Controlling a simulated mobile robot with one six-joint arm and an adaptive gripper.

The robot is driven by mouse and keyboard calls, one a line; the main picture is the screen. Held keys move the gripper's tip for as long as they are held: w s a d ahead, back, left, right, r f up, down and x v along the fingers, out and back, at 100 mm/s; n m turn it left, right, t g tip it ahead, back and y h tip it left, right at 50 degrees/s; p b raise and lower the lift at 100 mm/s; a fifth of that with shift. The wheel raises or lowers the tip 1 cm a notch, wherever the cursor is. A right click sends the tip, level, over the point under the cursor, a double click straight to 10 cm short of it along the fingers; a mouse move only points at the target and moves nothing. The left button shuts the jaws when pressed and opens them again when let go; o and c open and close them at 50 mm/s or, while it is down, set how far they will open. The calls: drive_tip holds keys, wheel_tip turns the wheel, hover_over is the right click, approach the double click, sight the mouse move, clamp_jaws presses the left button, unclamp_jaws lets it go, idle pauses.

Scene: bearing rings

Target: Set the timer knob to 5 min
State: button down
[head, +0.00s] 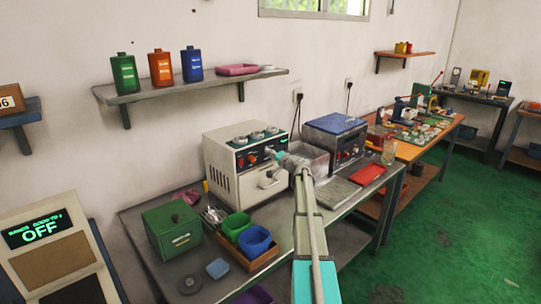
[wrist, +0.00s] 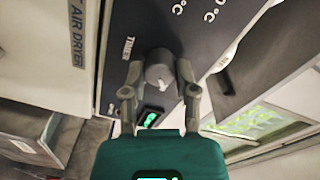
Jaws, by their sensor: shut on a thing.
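In the wrist view, the timer knob (wrist: 158,73) is a grey round knob on a dark panel, next to the printed word TIMER. It has a pale pointer mark on its face. My gripper (wrist: 159,72) has one finger on each side of the knob and is shut on it. In the head view, my gripper (head: 273,154) is at the front panel of the white oven (head: 225,165), and hides the timer knob. The minute scale is not readable.
A blue-topped machine (head: 336,130) stands right of the oven on the grey bench (head: 315,222). A green box (head: 172,230) and small bins (head: 255,240) stand at its front left. A lit sign (head: 40,230) at the left reads OFF.

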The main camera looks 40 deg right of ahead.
drive_tip(key=shift+d+m, duration=0.1)
drive_tip(key=shift+m, duration=0.3)
drive_tip(key=shift+c, duration=1.9)
unclamp_jaws()
drive_tip(key=shift+n, duration=0.5)
